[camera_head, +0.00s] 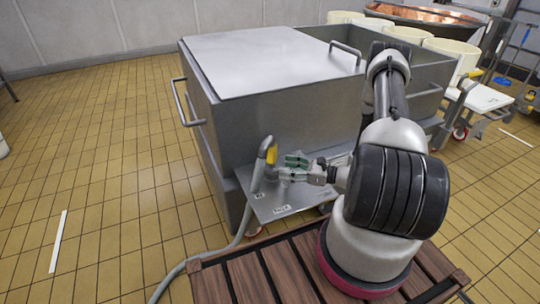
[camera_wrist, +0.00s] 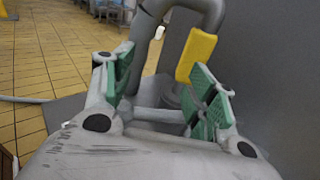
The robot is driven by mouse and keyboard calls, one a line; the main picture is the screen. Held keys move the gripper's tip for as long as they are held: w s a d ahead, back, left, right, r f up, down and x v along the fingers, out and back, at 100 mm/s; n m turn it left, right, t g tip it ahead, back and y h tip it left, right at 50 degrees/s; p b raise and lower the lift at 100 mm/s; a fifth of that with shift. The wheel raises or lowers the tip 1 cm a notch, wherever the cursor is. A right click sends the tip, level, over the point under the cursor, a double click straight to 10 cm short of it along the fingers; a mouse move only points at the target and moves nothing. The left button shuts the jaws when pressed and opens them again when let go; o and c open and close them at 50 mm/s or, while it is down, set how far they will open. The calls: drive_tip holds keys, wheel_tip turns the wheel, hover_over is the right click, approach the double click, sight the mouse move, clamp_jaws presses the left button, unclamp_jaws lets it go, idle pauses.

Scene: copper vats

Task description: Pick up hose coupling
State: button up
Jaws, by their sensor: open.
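The hose coupling (camera_head: 264,146) is a grey curved pipe end with a yellow sleeve. It stands upright at the left part of a small metal shelf (camera_head: 262,207) on the side of the steel vat. In the wrist view the bent grey pipe and yellow sleeve of the coupling (camera_wrist: 198,55) rise beyond my fingers, with the sleeve above the right finger. My gripper (camera_head: 292,163), with green pads, is open just right of the coupling. In the wrist view my gripper (camera_wrist: 164,76) has its fingers spread. I cannot tell whether either finger touches the coupling.
A grey hose (camera_head: 215,250) runs from the coupling down to the floor at the left. The large steel vat (camera_head: 290,125) with a flat lid stands right behind the shelf. Cream tubs (camera_head: 452,52) and a white cart (camera_head: 484,97) stand at the right. The tiled floor at left is mostly clear.

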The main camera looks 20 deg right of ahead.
sight(276, 152)
drive_tip(key=w, duration=0.1)
drive_tip(key=w+d+r+t, duration=0.1)
drive_tip(key=w+m+t+h, duration=0.1)
drive_tip(key=shift+w+d+r, duration=0.15)
drive_tip(key=shift+w+d, duration=0.05)
drive_tip(key=shift+d, duration=0.2)
drive_tip(key=x, duration=0.7)
drive_tip(key=shift+w+r, duration=0.35)
drive_tip(key=shift+w, duration=0.05)
drive_tip(key=c, duration=1.2)
